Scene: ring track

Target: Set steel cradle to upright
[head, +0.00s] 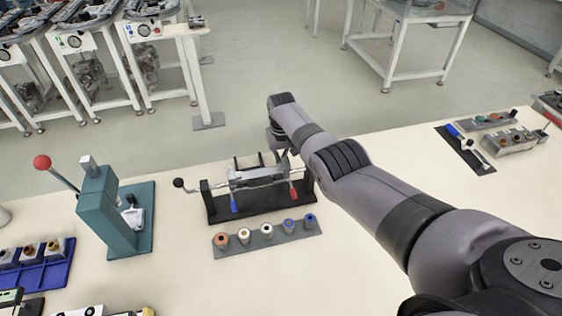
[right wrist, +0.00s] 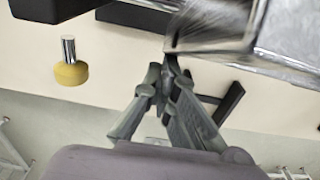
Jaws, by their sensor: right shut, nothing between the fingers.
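The steel cradle (head: 252,177) hangs between the end posts of a black stand (head: 262,208) in the middle of the bench. A bar with a black knob (head: 179,183) sticks out at its left, and blue and red levers show at its front. Its exact tilt is hard to tell. In the right wrist view, a shiny steel part (right wrist: 215,28) fills the upper right. My right gripper (right wrist: 170,66) is shut and empty, its tips close to this steel; contact is unclear. In the head view the right gripper (head: 281,150) is at the cradle's back right, partly hidden. My left gripper is not in view.
A strip of several coloured bushings (head: 267,238) lies in front of the stand. A teal press (head: 110,210) with a red-knobbed lever stands left. A yellow knob (right wrist: 70,73) shows in the right wrist view. A dark tool mat (head: 466,150) lies far right. The bench's back edge is close behind the stand.

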